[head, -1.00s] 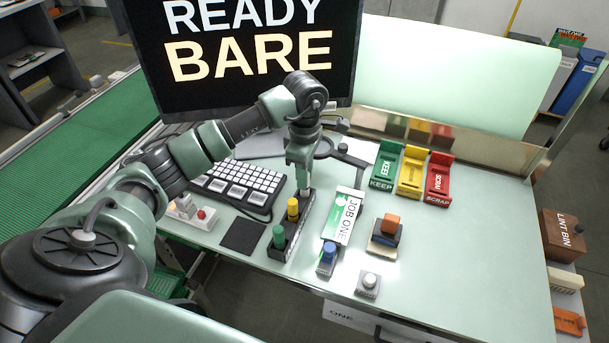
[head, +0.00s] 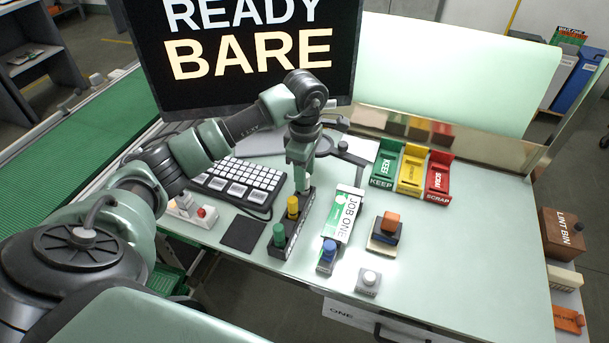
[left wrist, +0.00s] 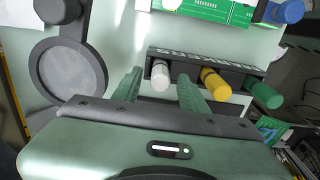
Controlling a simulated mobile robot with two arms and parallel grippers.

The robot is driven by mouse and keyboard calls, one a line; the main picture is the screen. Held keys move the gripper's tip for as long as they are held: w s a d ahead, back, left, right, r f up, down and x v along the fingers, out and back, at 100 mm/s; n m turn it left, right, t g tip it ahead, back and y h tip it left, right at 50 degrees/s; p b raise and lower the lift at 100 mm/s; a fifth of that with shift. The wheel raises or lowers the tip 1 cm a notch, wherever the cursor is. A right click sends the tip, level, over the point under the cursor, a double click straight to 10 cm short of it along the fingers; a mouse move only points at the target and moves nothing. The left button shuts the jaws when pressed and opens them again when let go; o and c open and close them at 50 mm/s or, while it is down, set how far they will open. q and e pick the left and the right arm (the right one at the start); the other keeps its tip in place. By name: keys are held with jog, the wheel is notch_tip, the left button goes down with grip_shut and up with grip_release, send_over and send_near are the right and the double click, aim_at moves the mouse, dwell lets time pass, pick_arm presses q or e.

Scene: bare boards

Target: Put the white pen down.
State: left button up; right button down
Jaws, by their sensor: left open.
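The white pen (left wrist: 160,76) stands in the end slot of the black pen rack (left wrist: 205,57), beside the yellow pen (left wrist: 214,84) and the green pen (left wrist: 263,95). My left gripper (left wrist: 160,86) is open, with one finger on each side of the white pen, apart from it as far as the wrist view shows. In the head view, my left gripper (head: 301,186) is over the far end of the rack (head: 298,232) and hides the white pen. The yellow pen (head: 293,207) and green pen (head: 279,235) stand nearer. My right gripper is not in view.
Right of the rack lie a JOB ONE board (head: 342,215) and a blue-topped part (head: 328,253). A keyboard (head: 240,182) and a dark pad (head: 243,234) are on the left. Green, yellow and red bins stand at the back.

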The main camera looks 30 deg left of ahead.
pick_arm(q)
notch_tip(320, 180, up, 11)
jog(key=b, duration=0.1)
jog(key=shift+r+b, duration=0.15)
jog(key=shift+b, duration=0.25)
dwell(0.3)
